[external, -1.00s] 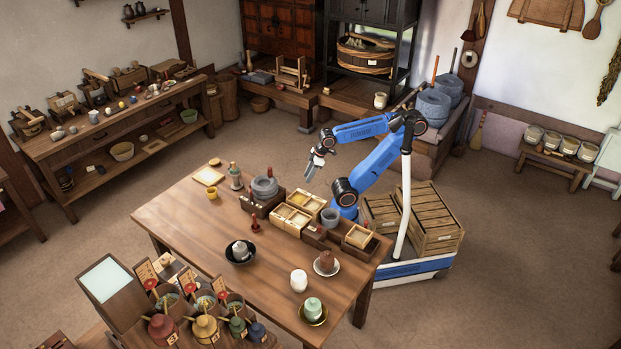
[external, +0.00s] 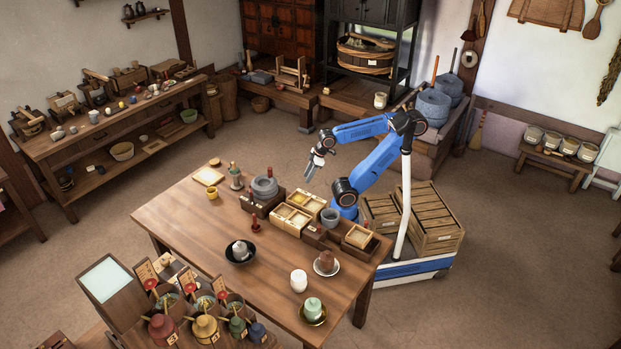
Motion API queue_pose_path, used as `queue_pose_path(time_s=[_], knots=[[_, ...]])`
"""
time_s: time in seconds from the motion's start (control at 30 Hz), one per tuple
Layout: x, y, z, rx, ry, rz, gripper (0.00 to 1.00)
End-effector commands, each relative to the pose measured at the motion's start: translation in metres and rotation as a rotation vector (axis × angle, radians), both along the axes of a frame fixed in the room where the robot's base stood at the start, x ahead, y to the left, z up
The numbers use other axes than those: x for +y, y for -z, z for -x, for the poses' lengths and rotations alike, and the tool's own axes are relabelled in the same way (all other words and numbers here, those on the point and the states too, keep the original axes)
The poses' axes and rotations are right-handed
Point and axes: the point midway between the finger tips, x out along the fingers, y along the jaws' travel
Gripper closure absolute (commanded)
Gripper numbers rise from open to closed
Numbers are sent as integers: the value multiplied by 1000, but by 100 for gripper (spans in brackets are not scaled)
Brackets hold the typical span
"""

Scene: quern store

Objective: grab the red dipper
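I cannot tell for certain which thing is the red dipper. A small dark red upright piece (external: 254,225) stands on the wooden table (external: 190,225), in front of the grey stone quern (external: 264,187). Bright red parts (external: 190,288) also show on the jars at the front left, and another dark red handle (external: 368,246) shows by the box at the table's right. My gripper (external: 311,177) is in the air beyond the table's far edge, behind the wooden boxes, pointing down. Its fingers look parted, with nothing visible between them. It is apart from all these red things.
Wooden divided boxes (external: 291,219) and a grey cup (external: 330,217) stand on the table's far side, near my arm. The table's left middle is clear.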

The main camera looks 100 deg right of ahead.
Motion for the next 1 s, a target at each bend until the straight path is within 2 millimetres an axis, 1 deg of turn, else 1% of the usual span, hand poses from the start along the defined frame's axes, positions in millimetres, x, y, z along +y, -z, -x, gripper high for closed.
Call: queue_pose_path(time_s=[0.37, 0.4, 0.67, 0.77, 0.83, 0.87, 0.97, 1.0], knots=[[0, 0, 0, 0, 0, 0, 65], [0, 0, 0, 0, 0, 0, 64], [0, -2, 0, 0, 0, 0, 64], [0, -16, -1, -3, 0, 0, 64], [0, -36, -1, -5, 0, 0, 64], [0, -47, -1, -5, 0, 0, 64], [0, -92, -2, -7, 0, 0, 64], [0, -111, -2, -7, 0, 0, 64]])
